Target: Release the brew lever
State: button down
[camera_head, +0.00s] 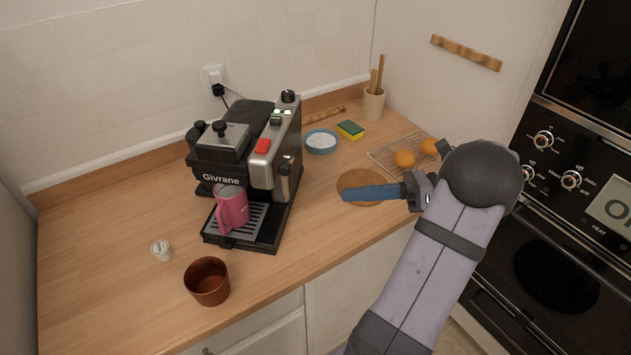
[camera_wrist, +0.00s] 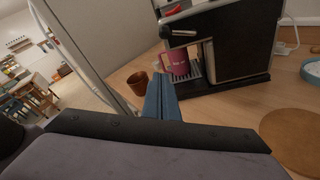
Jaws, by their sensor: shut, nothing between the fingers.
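The black and silver Givrane coffee machine (camera_head: 222,176) stands on the wooden counter. A red lever-like part (camera_head: 262,146) is on its silver top; I cannot tell surely whether this is the brew lever. A red part (camera_wrist: 172,10) also shows at the top of the wrist view. A pink mug (camera_head: 232,208) stands on the drip tray, and it also shows in the wrist view (camera_wrist: 178,64). My gripper (camera_head: 345,195) has blue fingers, shut and empty, to the right of the machine and apart from it. In the wrist view, my fingertips (camera_wrist: 160,76) point towards the mug and tray.
A brown cup (camera_head: 208,282) and a small white pod (camera_head: 161,250) stand at the front left. A round wooden board (camera_head: 350,180) lies under my gripper. A blue bowl (camera_head: 321,141), a sponge (camera_head: 350,130) and a rack with oranges (camera_head: 404,158) are behind. Wall ovens (camera_head: 560,180) stand right.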

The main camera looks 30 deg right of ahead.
aim_at(290, 170)
jog(key=w+a+r+p, duration=0.1)
jog(key=w+a+p, duration=0.5)
jog(key=w+a, duration=0.2)
jog(key=shift+w, duration=0.25)
jog(key=shift+d+r+p, duration=0.1)
jog(key=shift+r+p, duration=0.45)
jog(key=shift+p, duration=0.1)
dwell(0.5)
jog(key=r+p, duration=0.1)
jog(key=p, duration=0.1)
jog(key=shift+w+d+r+p, duration=0.15)
jog(key=shift+w+r+p, duration=0.05)
jog(key=shift+r+p, duration=0.2)
jog(key=w+d+r+p, duration=0.3)
jog(key=r+p, duration=0.1)
jog(key=p, duration=0.1)
jog(key=shift+w+d, duration=0.3)
jog(key=shift+w, duration=0.05)
jog(key=shift+d+r, duration=0.1)
jog(key=shift+r, duration=0.1)
dwell(0.4)
